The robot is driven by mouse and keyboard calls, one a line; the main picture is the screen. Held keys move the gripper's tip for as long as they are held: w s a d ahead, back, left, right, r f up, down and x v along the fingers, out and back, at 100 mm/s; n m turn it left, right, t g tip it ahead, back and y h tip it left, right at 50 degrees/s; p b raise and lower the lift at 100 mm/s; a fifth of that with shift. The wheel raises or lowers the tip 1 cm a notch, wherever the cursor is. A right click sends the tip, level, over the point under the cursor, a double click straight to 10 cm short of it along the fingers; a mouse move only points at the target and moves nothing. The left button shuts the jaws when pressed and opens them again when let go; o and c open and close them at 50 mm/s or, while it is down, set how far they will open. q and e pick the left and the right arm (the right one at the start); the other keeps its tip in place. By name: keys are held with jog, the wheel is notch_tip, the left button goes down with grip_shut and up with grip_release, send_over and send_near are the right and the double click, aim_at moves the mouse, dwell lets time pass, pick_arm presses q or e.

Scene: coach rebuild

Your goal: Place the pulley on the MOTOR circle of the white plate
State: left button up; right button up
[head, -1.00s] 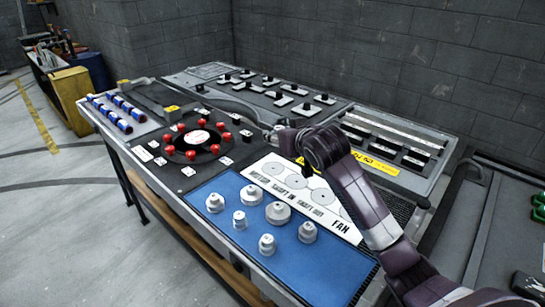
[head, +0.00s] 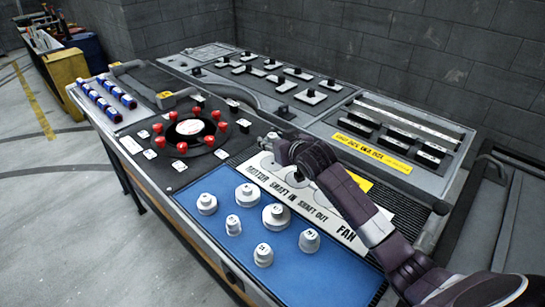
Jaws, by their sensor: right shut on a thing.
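The white plate (head: 322,214) lies behind the blue mat, with the words MOTOR, SHAFT IN, SHAFT OUT and FAN along its front edge. The MOTOR circle (head: 266,163) is at its left end and shows partly. My right gripper (head: 272,141) is above the plate's left end, close to the MOTOR circle, and its arm covers the circles farther right. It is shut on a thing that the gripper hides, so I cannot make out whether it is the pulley. My left gripper is not in view.
Several pale grey pulley-like pieces, such as a wide one (head: 276,216), stand on the blue mat (head: 205,228). A black dial with red knobs (head: 196,113) is left of the plate. Switch panels (head: 375,150) fill the back. A grey block wall stands behind.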

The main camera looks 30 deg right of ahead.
aim_at(272, 163)
jog(key=shift+f, duration=3.2)
jog(key=shift+f, duration=0.15)
jog(key=o, duration=1.2)
jog(key=shift+o, duration=0.2)
jog(key=v, duration=1.2)
jog(key=shift+s, duration=0.1)
